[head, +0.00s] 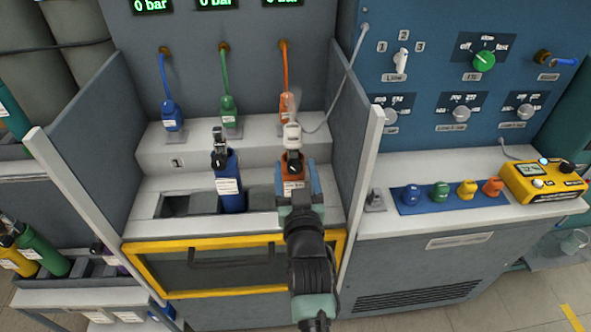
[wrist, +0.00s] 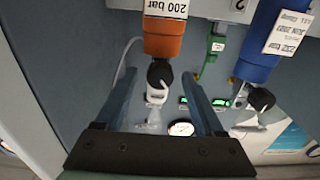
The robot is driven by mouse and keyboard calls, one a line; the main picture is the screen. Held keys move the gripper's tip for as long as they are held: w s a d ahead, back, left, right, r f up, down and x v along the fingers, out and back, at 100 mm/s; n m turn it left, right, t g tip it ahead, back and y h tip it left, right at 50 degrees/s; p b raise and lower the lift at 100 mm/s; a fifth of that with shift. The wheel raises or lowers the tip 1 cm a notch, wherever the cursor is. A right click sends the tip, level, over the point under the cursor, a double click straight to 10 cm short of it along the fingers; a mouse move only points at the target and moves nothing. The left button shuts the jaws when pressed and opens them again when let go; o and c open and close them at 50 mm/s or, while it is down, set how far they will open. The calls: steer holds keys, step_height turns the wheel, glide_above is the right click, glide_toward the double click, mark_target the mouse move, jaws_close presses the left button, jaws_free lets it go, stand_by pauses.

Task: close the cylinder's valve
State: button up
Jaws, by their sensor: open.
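An orange cylinder (head: 291,163) stands in the right part of the bench well. In the wrist view the orange cylinder (wrist: 164,38) shows upside down with a 200 bar label. Its valve (wrist: 158,82) has a black body and a white fitting. My gripper (head: 297,172) is in front of this cylinder. In the wrist view my gripper (wrist: 159,78) is open, one finger on each side of the valve, with gaps on both sides. A blue cylinder (head: 230,189) with a dark valve stands to the left. Whether the valve is open cannot be told.
Side walls (head: 353,160) flank the bench. Blue, green and orange hoses (head: 285,75) hang behind; the displays read 0 bar. A yellow-framed door (head: 190,290) is below. Coloured caps (head: 440,192) and a yellow meter (head: 541,180) lie on the right counter. The left slot is empty.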

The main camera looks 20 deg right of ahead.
jaws_close()
steer(key=shift+m, duration=0.4)
steer(key=m, duration=0.2)
steer(key=shift+m, duration=0.3)
steer(key=shift+s+f+m+p, duration=0.1)
steer(key=shift+m+p, duration=0.35)
steer(key=shift+m, duration=1.65)
jaws_free()
steer(key=shift+d, duration=0.1)
